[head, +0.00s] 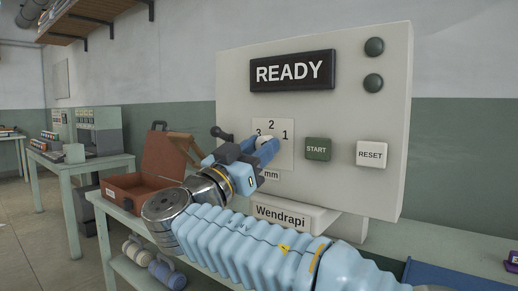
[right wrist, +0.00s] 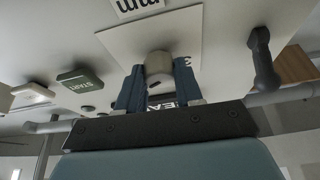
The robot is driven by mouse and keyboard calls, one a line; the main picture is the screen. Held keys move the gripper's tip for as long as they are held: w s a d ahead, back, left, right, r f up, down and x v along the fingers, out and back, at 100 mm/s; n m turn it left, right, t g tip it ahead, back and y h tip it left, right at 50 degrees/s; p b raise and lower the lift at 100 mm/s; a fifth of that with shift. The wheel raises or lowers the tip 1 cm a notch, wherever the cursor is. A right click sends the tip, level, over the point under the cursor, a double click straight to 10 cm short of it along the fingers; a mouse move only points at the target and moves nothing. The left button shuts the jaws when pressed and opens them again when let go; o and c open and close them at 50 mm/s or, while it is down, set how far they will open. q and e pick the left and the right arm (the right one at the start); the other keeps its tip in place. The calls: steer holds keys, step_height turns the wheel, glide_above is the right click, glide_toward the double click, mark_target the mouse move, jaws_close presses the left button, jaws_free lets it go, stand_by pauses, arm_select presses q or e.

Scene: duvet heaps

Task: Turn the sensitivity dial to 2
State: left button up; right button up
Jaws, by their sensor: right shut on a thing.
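The dial is a light grey knob (right wrist: 159,66) on a pale plate (head: 287,152) marked 3, 2 and 1, with "mm" below. The plate is on the upright white panel (head: 340,120). My right gripper (head: 262,145) is at the dial, its two blue fingers on either side of the knob, shut on it. In the right wrist view the gripper (right wrist: 158,92) covers part of the plate, and a small dark mark shows on the knob's lower side. I cannot tell which number the knob points to. My left gripper is out of view.
A dark lever (head: 220,134) sticks out left of the dial. A green START button (head: 318,149) and a white RESET button (head: 372,153) are to the right. A READY display (head: 292,71) is above. A brown open case (head: 135,190) stands on the bench at left.

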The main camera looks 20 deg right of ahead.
steer(key=shift+s+d+n+t+y+b, duration=0.1)
steer(key=shift+n+t+y+b, duration=0.75)
steer(key=shift+n, duration=1.9)
steer(key=shift+s+n+t+y, duration=0.1)
steer(key=shift+n+t+y, duration=0.4)
steer(key=shift+n+y, duration=1.6)
steer(key=shift+d+n+t+y+b, duration=0.1)
steer(key=shift+n+t+y+b, duration=0.4)
steer(key=shift+n, duration=2.85)
steer(key=shift+a, duration=0.1)
steer(key=o, duration=1)
steer(key=shift+o, duration=0.2)
steer(key=shift+r, duration=0.1)
